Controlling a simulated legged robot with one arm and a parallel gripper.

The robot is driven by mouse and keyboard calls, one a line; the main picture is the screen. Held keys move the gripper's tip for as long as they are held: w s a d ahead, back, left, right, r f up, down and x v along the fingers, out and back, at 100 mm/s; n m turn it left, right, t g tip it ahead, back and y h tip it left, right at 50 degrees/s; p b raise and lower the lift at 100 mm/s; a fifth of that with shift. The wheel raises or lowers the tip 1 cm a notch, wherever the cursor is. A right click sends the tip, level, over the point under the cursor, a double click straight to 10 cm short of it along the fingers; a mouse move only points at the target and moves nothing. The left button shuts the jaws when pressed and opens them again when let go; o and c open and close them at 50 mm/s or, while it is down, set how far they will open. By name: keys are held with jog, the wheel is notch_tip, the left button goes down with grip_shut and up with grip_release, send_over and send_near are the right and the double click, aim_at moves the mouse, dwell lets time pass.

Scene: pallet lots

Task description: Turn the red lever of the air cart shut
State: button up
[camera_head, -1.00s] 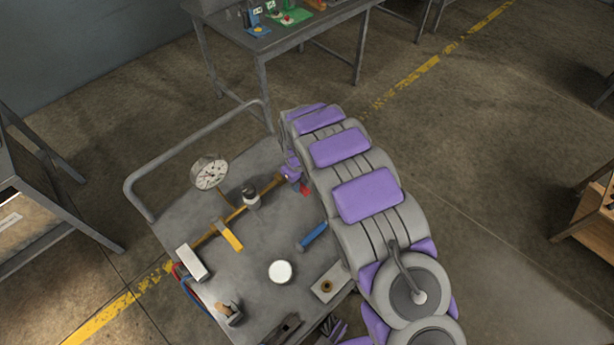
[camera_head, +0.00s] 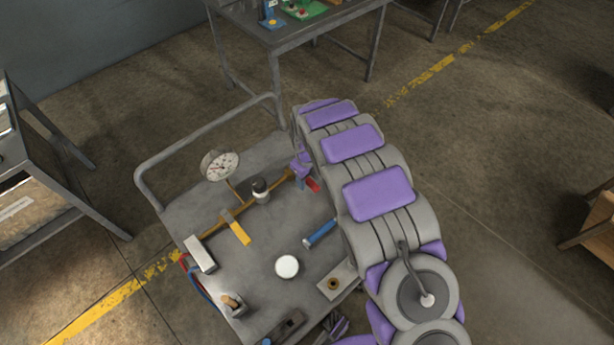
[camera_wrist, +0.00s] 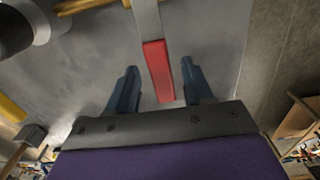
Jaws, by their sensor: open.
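The air cart (camera_head: 255,275) is a grey trolley with a brass pipe (camera_head: 223,217) running across its top. The red lever (camera_head: 313,184) is at the right end of the pipe, partly hidden by my arm. In the wrist view the red lever (camera_wrist: 158,70) hangs from a grey metal strip and reaches between the two fingers of my gripper (camera_wrist: 160,88). My gripper is open, with a finger on each side of the lever. The lever is closer to the right finger, and a gap shows on the left. I cannot tell whether the right finger touches it.
A pressure gauge (camera_head: 220,166), a yellow handle (camera_head: 238,232), a black-topped fitting (camera_head: 260,190), a blue-handled tool (camera_head: 321,233) and a white round lid (camera_head: 287,267) are on the cart. A workbench (camera_head: 300,30) stands behind.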

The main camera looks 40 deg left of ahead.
aim_at(309, 180)
jog(key=shift+d+r, duration=0.15)
jog(key=shift+r, duration=0.3)
notch_tip(309, 180, up, 16)
jog(key=p, duration=0.2)
jog(key=shift+a+r, duration=0.15)
jog(key=shift+a, duration=0.1)
jog(key=shift+w+d, duration=0.1)
jog(key=w+d+r+n, duration=0.2)
jog(key=w+d+r, duration=0.15)
jog(key=d, duration=0.45)
jog(key=w+d+r+n, duration=0.15)
jog(key=d+r, duration=0.25)
jog(key=d, duration=0.4)
jog(key=s+d+r+n+h, duration=0.1)
jog(key=s+d+r+n, duration=0.15)
jog(key=d, duration=0.55)
jog(key=s+d+r+n, duration=0.1)
jog(key=d+r+n, duration=0.15)
jog(key=d, duration=0.55)
jog(key=s+d+r+n+g+b, duration=0.15)
jog(key=s+d+n, duration=0.25)
jog(key=s+d, duration=0.6)
jog(key=s+d+f+n+y, duration=0.1)
jog(key=s+d+n, duration=0.6)
jog(key=s, duration=0.6)
jog(key=shift+s+d, duration=0.2)
jog(key=shift+s, duration=0.1)
